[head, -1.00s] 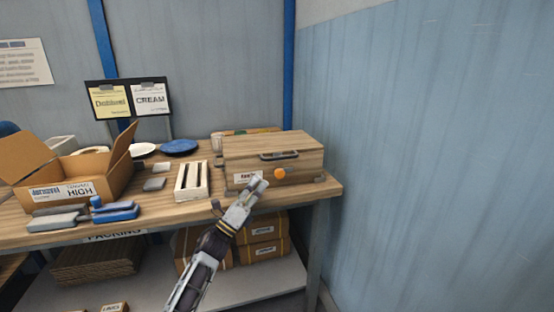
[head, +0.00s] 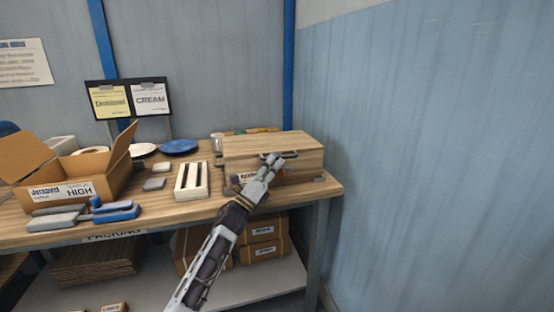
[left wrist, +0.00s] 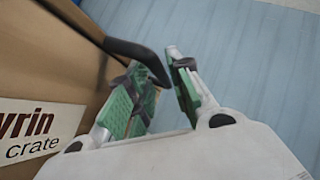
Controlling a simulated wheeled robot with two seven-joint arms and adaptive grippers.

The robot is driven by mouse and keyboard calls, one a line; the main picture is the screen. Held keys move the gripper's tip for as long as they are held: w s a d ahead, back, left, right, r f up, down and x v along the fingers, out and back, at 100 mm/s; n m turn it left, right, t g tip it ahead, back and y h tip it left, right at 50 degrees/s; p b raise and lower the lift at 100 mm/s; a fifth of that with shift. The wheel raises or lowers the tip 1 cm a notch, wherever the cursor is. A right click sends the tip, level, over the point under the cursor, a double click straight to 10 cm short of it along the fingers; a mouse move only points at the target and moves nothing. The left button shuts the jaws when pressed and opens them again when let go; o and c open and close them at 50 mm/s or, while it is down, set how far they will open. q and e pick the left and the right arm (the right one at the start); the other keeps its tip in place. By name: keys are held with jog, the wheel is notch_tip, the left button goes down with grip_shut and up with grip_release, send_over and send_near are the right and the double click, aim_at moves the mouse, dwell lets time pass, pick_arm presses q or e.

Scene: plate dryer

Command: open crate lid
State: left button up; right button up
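The wooden crate (head: 300,148) stands at the right end of the bench with its lid down. My left gripper (head: 273,159) is at the crate's front, by the dark handle. In the left wrist view the crate front (left wrist: 60,50) fills the left side with a "crate" label. The black handle (left wrist: 135,52) reaches out to the fingertips of my left gripper (left wrist: 165,88). The green-padded fingers are apart, and the handle's bend shows at the gap between them; I cannot tell if they touch it. My right gripper is out of view.
A white slotted rack (head: 192,181) stands left of the crate. A blue plate (head: 179,147) lies behind. A blue wall (head: 430,150) rises to the right of the bench.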

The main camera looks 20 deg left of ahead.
pick_arm(q)
jog(key=shift+x, duration=1.2)
jog(key=shift+c, duration=0.2)
grip_shut()
